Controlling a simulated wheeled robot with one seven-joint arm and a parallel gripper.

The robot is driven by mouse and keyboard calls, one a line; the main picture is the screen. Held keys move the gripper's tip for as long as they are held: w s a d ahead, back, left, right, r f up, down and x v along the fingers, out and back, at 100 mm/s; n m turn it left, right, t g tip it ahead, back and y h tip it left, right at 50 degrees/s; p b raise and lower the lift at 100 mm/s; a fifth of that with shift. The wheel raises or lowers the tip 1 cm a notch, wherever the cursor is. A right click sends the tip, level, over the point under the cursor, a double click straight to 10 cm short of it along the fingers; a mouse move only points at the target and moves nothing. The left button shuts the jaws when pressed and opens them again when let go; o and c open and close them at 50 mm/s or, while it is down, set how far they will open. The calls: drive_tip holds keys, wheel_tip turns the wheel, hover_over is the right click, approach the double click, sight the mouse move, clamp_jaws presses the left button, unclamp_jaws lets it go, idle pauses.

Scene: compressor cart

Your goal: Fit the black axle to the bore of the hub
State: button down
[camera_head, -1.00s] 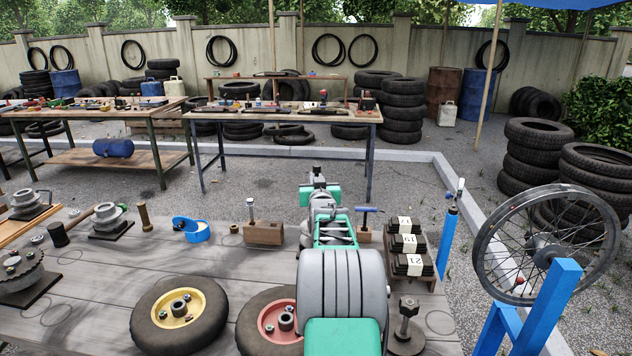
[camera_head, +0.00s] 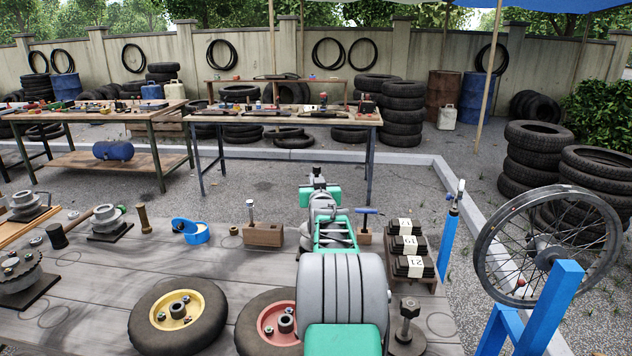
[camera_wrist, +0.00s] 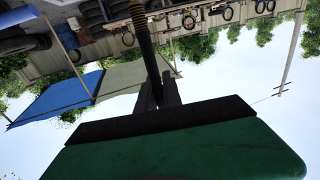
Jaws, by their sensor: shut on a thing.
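My gripper (camera_wrist: 158,98) is shut on the black axle (camera_wrist: 145,50), a dark rod with an orange-brown ribbed section towards the top of the wrist view. The rod stands out from between the dark fingers. In the head view my arm hides the fingers, and I cannot make out the axle. I cannot tell for sure which part is the task's hub. Grey flanged hubs (camera_head: 106,215) sit on dark plates at the left of the bench. The yellow-rimmed wheel (camera_head: 150,318) and red-rimmed wheel (camera_head: 253,338) also have hub centres. No contact between axle and hub shows.
A spoked wheel (camera_head: 485,240) stands by a blue stand (camera_head: 555,310) at right.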

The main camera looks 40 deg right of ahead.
drive_tip(key=shift+f, duration=0.1)
drive_tip(key=shift+f+b, duration=0.35)
drive_tip(key=shift+b, duration=0.1)
drive_tip(key=shift+f+b, duration=4)
drive_tip(key=shift+f, duration=0.4)
drive_tip(key=c, duration=1.4)
unclamp_jaws()
drive_tip(key=shift+f, duration=0.15)
drive_tip(key=shift+c, duration=0.2)
drive_tip(key=shift+o, duration=0.4)
drive_tip(key=shift+f, duration=0.1)
drive_tip(key=shift+o, duration=1.4)
drive_tip(key=shift+s, duration=0.1)
